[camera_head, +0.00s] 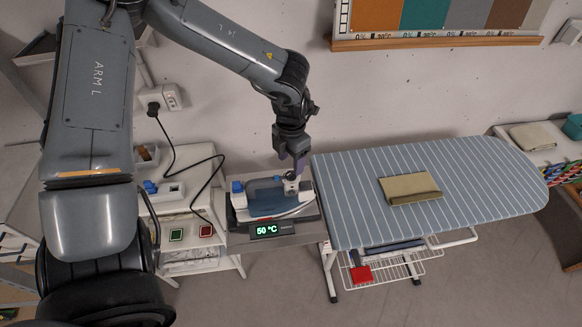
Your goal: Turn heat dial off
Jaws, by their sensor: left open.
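A blue and white iron (265,203) rests on a grey stand to the left of the ironing board. A display (268,231) on the front of the stand reads 50 °C in green. A small pale round part, perhaps the heat dial (291,186), shows at the right end of the iron. My left gripper (293,172) points down right above this part, with its fingers open. I cannot tell whether the fingers touch it. My right gripper is not in view.
The striped ironing board (470,205) with a folded olive cloth (410,188) stands to the right. A white table (205,210) to the left holds green and red buttons (191,233). A black cable (181,165) runs from the wall socket (172,96).

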